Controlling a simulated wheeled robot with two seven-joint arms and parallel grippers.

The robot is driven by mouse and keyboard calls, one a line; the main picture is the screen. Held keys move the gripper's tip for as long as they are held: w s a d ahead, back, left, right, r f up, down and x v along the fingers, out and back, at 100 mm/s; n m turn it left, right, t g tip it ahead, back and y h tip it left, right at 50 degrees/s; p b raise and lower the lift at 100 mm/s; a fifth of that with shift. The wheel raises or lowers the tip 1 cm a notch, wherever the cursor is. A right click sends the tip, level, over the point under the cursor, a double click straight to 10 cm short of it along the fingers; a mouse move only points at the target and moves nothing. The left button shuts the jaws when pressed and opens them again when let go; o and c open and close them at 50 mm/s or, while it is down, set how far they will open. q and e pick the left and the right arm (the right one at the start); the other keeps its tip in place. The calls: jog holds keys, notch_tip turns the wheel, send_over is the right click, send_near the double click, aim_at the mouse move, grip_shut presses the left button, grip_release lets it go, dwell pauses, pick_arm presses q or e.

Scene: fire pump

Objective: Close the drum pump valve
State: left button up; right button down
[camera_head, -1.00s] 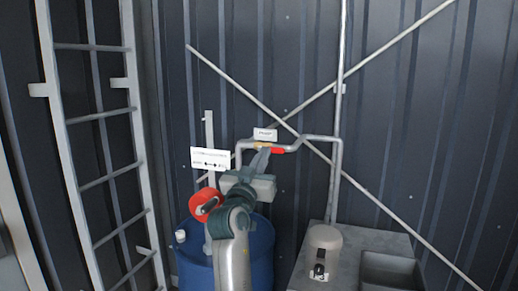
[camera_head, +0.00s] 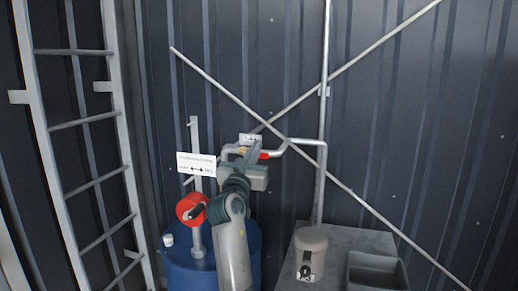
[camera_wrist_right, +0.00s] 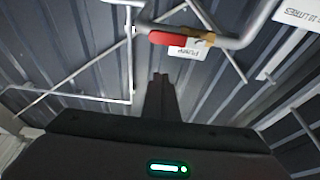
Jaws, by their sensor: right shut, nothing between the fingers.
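The valve's red handle (camera_head: 265,156) lies along a grey pipe (camera_head: 310,142) above the blue drum (camera_head: 190,275). Its brass body (camera_head: 243,150) is partly hidden by my gripper. In the right wrist view the red handle (camera_wrist_right: 168,39) lies along the pipe beside the brass body (camera_wrist_right: 200,41), with a white PUMP tag (camera_wrist_right: 186,52). My right gripper (camera_head: 254,147) is shut and empty. In the head view its fingers overlap the pipe between brass body and handle. In the wrist view its fingertips (camera_wrist_right: 161,76) appear apart from the handle. My left gripper is not in view.
A red hand wheel (camera_head: 188,208) and a white sign (camera_head: 196,164) stand left of my arm. A grey bench (camera_head: 350,238) with a beige pump housing (camera_head: 310,250) and a dark basin (camera_head: 376,272) is at right. A ladder (camera_head: 60,125) is at left; diagonal braces cross the wall.

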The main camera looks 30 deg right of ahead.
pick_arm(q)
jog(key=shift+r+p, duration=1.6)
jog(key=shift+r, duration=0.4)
pick_arm(e)
jog(key=shift+w+d+f, duration=1.15)
jog(key=shift+d+f, duration=0.2)
jog(key=shift+f, duration=0.05)
